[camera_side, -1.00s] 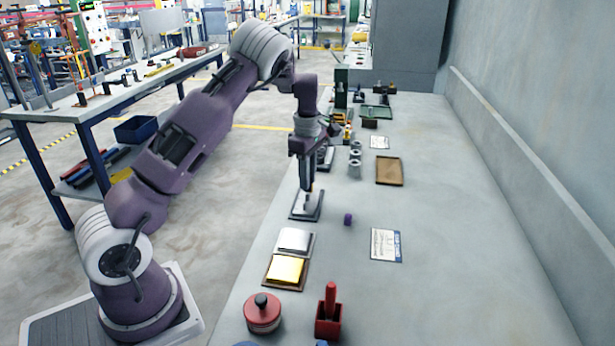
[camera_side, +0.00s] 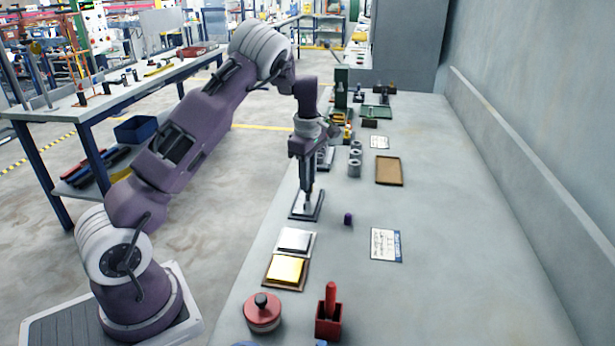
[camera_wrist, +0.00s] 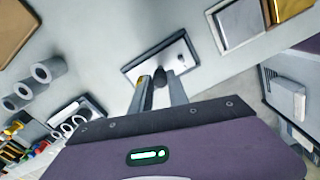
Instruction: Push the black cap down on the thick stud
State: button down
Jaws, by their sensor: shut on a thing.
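My gripper (camera_side: 308,192) points down over a small plate with a pale top and dark edge (camera_side: 299,212), near the table's left edge. In the wrist view, my gripper (camera_wrist: 159,77) is shut on a small black cap (camera_wrist: 159,73) held between the two fingers. The pale plate (camera_wrist: 165,55) lies just beyond the fingertips and carries a small dark mark or stud near its far end. The thick stud under the cap is hidden, so I cannot tell whether the cap touches or sits on it.
A small dark purple piece (camera_side: 348,219) stands to the right of the plate. Silver (camera_side: 295,240) and gold (camera_side: 285,270) plates lie nearer the camera. Grey cylinders (camera_side: 355,165) and a brown tray (camera_side: 389,170) stand farther back. The table's right side is clear.

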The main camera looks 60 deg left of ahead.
jog(key=shift+f, duration=1.5)
jog(key=c, duration=1.2)
grip_release()
jog(key=shift+r, duration=0.15)
notch_tip(320, 180, up, 7)
jog(key=shift+f, duration=0.1)
